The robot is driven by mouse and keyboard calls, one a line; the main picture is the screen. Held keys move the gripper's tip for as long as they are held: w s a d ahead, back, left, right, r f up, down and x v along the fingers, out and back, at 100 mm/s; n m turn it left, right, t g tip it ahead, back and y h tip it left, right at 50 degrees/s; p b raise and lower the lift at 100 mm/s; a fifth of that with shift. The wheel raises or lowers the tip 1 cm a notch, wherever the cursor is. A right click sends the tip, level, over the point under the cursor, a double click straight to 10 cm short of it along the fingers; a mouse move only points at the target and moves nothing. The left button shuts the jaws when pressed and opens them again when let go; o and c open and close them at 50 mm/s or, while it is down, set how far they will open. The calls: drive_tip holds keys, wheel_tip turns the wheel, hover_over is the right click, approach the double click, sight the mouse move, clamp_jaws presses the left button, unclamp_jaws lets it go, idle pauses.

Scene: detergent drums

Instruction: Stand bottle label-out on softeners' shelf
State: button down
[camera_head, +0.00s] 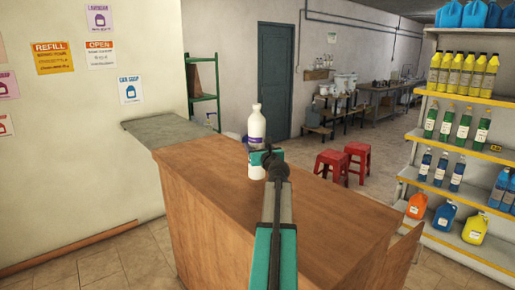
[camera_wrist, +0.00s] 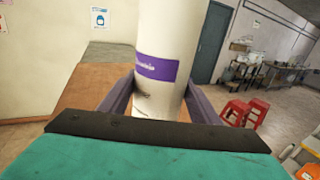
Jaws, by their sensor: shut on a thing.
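A white bottle (camera_head: 257,127) with a purple label stands upright in the head view, over the far part of the wooden counter. My gripper (camera_head: 266,156) is shut around its lower half. In the wrist view the bottle (camera_wrist: 163,85) is between the two fingers (camera_wrist: 160,103), with part of its purple label facing the camera. I cannot tell whether its base touches the counter. The shelf unit (camera_head: 478,155) at the right holds yellow bottles, green bottles, blue bottles and jugs on its levels. I cannot tell which level is the softeners' shelf.
The wooden counter (camera_head: 330,215) fills the middle, its top otherwise bare. A grey slab (camera_head: 165,130) adjoins it at the left. Two red stools (camera_head: 333,165) stand on the floor behind. Floor shows between the counter and the shelves.

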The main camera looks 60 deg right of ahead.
sight(257, 142)
drive_tip(key=shift+w+d+p, duration=0.15)
drive_tip(key=shift+w+d, duration=0.35)
drive_tip(key=shift+d, duration=0.25)
drive_tip(key=shift+w+d+p, duration=0.15)
drive_tip(key=shift+w+d, duration=0.35)
drive_tip(key=shift+d, duration=0.3)
drive_tip(key=shift+w+d+f+p, duration=0.15)
drive_tip(key=shift+f+p, duration=0.05)
drive_tip(key=shift+f, duration=0.75)
drive_tip(key=shift+w+d+f+p, duration=0.1)
drive_tip(key=shift+f+p, duration=0.05)
drive_tip(key=shift+f, duration=0.85)
drive_tip(key=c, duration=0.6)
unclamp_jaws()
drive_tip(key=shift+a, duration=0.1)
drive_tip(key=shift+b+v, duration=1.7)
drive_tip(key=shift+v, duration=4.3)
